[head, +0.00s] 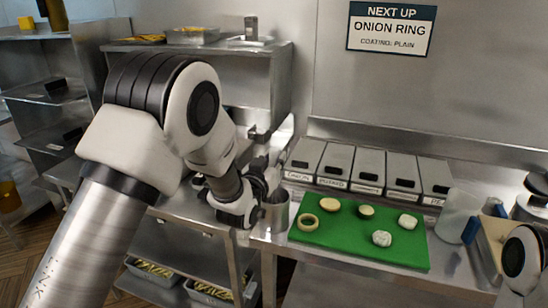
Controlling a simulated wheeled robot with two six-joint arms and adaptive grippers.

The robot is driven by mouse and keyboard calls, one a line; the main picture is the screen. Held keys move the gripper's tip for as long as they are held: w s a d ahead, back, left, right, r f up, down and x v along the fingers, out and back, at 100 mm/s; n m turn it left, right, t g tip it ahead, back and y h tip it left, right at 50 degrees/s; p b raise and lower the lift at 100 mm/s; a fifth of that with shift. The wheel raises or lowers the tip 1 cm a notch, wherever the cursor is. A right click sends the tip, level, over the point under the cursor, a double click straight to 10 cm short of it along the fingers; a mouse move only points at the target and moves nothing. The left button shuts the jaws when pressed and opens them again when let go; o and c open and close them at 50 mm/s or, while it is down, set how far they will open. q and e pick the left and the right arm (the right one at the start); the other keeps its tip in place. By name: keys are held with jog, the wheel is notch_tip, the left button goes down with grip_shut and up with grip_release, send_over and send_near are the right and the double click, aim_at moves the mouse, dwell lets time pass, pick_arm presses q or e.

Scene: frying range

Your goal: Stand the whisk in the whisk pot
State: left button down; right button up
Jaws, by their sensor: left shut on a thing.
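My left gripper (262,183) is shut, low over the left end of the counter, just left of the green board. The whisk in it is mostly hidden by the fingers and my arm, so its tilt cannot be told. A steel cylindrical pot, the whisk pot (278,213), stands right by the gripper at the board's left edge. The gripper is at the pot's rim; whether the whisk is inside the pot cannot be made out. My right gripper is not in view; only part of my right arm shows at the lower right.
The green board (340,246) holds several round food pieces. Labelled steel bins (367,168) line the wall behind it. A clear jug (457,214) with a blue handle stands at right. A steel shelf (275,62) rises behind my left arm.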

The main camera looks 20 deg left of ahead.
pick_arm(q)
jog(key=shift+f, duration=0.3)
jog(key=c, duration=0.9)
grip_release()
jog(key=shift+o, duration=0.2)
jog(key=shift+s, duration=0.1)
jog(key=s, duration=1.2)
jog(key=s+a+f+g, duration=0.1)
jog(key=s+f+g, duration=0.25)
jog(key=f, duration=0.65)
jog(key=s+a+f+n+g+y, duration=0.1)
jog(key=s+a+f+g, duration=0.1)
jog(key=s+f, duration=0.5)
jog(key=s+a+f+g, duration=0.1)
jog(key=s+f+g, duration=0.15)
jog(key=f, duration=0.95)
jog(key=s+f+g, duration=0.5)
jog(key=s, duration=0.5)
jog(key=s+f+g, duration=0.4)
jog(key=s+g, duration=0.1)
jog(key=s, duration=0.5)
jog(key=shift+s+a+f, duration=0.2)
jog(key=shift+f, duration=0.2)
